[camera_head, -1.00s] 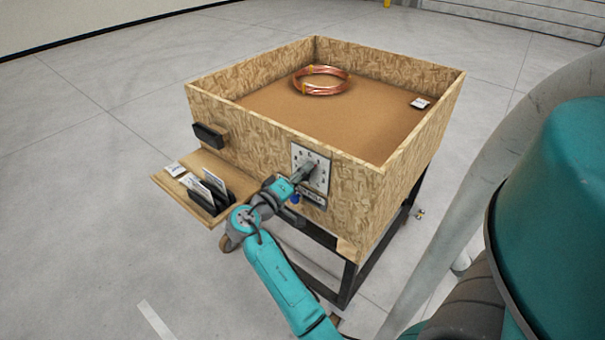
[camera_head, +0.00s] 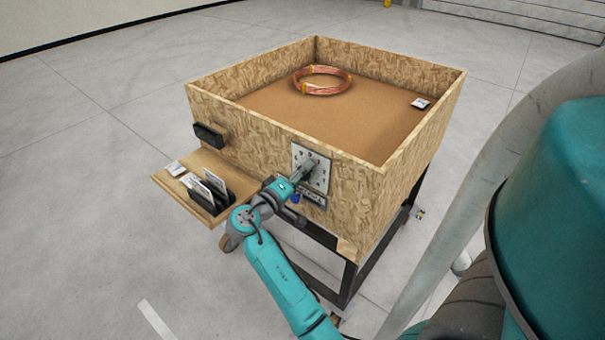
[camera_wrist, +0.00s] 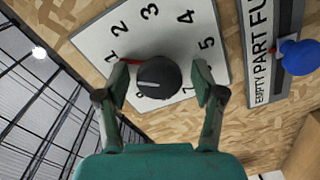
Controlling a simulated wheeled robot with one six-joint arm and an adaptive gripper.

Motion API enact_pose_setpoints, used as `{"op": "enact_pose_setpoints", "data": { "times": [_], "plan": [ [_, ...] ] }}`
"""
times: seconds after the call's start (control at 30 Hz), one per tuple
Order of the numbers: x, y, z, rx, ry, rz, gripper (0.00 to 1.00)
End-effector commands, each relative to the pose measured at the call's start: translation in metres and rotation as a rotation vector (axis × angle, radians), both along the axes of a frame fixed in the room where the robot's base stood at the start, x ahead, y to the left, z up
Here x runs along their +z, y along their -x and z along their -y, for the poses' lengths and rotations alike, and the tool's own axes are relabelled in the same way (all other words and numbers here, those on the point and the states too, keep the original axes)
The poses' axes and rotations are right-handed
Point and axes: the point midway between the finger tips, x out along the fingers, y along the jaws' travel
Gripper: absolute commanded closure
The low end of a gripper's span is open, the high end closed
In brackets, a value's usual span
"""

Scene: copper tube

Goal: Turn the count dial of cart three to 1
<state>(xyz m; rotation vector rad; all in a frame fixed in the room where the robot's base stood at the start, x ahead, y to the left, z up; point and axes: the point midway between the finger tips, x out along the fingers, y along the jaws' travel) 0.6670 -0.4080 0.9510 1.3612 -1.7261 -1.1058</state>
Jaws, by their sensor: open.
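The count dial is a round black knob (camera_wrist: 157,77) with a pale line on its face, on a white plate (camera_wrist: 100,38) printed with numbers. In the wrist view the 1 is at upper left of the knob, with a red mark between them; exactly where the dial points is hard to tell. The plate (camera_head: 322,176) also shows on the cart's front wall in the head view. My gripper (camera_wrist: 161,82) is open, one finger on each side of the knob. Gaps seem to show beside the knob; contact cannot be made out. In the head view my gripper (camera_head: 309,171) hides the knob.
Beside the dial is an EMPTY/PART/FULL slider (camera_wrist: 262,45) with a blue knob (camera_wrist: 300,57). The wooden cart (camera_head: 265,140) holds a copper coil (camera_head: 322,88) and a small white card (camera_head: 420,103). A side shelf (camera_head: 170,187) carries cards in a black holder (camera_head: 205,200).

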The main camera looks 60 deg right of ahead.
Motion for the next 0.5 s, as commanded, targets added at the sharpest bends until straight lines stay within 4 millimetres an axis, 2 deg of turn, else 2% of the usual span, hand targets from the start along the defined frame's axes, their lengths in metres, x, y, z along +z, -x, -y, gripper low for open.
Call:
{"op": "enact_pose_setpoints", "data": {
  "times": [0.13, 0.23, 0.5],
  "plan": [
    [0.000, -0.002, -0.005, 0.002, 0.000, 0.000, 0.32],
    [0.000, -0.005, -0.017, 0.002, 0.000, 0.000, 0.32],
    [0.000, -0.018, -0.069, 0.004, 0.000, 0.000, 0.32]
  ]
}}
